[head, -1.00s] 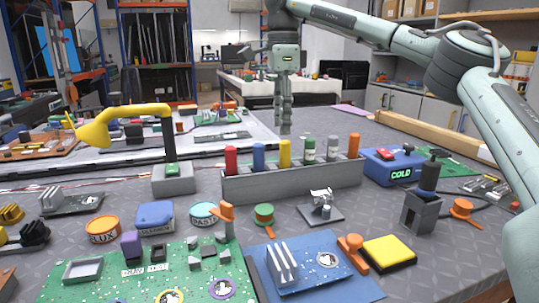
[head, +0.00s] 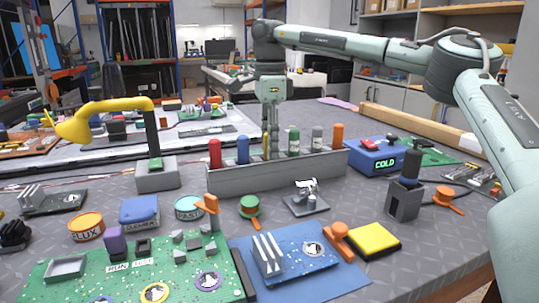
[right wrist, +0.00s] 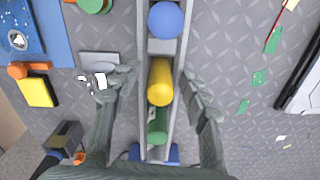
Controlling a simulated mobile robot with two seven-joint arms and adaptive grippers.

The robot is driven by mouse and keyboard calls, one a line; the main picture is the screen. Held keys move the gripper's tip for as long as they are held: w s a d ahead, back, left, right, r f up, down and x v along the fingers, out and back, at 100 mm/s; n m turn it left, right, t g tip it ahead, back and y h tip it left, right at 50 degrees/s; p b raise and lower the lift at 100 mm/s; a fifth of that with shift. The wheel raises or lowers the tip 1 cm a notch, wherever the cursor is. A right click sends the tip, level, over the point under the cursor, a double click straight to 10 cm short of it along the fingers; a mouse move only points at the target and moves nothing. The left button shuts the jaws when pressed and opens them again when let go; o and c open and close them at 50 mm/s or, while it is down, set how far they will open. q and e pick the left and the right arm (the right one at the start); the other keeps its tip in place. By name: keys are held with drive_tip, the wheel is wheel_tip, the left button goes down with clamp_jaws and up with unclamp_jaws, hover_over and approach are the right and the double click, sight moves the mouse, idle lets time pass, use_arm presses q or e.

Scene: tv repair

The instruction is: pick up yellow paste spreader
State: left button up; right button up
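The yellow paste spreader (right wrist: 160,82) stands in a slot of the long grey rack (head: 290,175), between the blue spreader (head: 243,150) and a green one (head: 293,142). In the head view the yellow spreader is mostly hidden behind my right gripper (head: 270,148), which points down at the rack from above. In the right wrist view my right gripper (right wrist: 158,82) is open, with one finger on each side of the rack and the yellow spreader between them. The fingers appear clear of the spreader. My left gripper is not in view.
A red spreader (head: 215,154) and an orange one (head: 337,135) also stand in the rack. The blue COLD box (head: 376,158) is right of it. A yellow lamp (head: 100,115) stands at the left. A green circuit board (head: 130,275) lies in front.

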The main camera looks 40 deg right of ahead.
clamp_jaws()
wheel_tip(320, 180, up, 9)
drive_tip(key=shift+r+p, duration=0.1)
drive_tip(key=shift+p, duration=0.3)
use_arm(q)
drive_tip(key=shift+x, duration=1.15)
use_arm(e)
drive_tip(key=shift+r, duration=0.45)
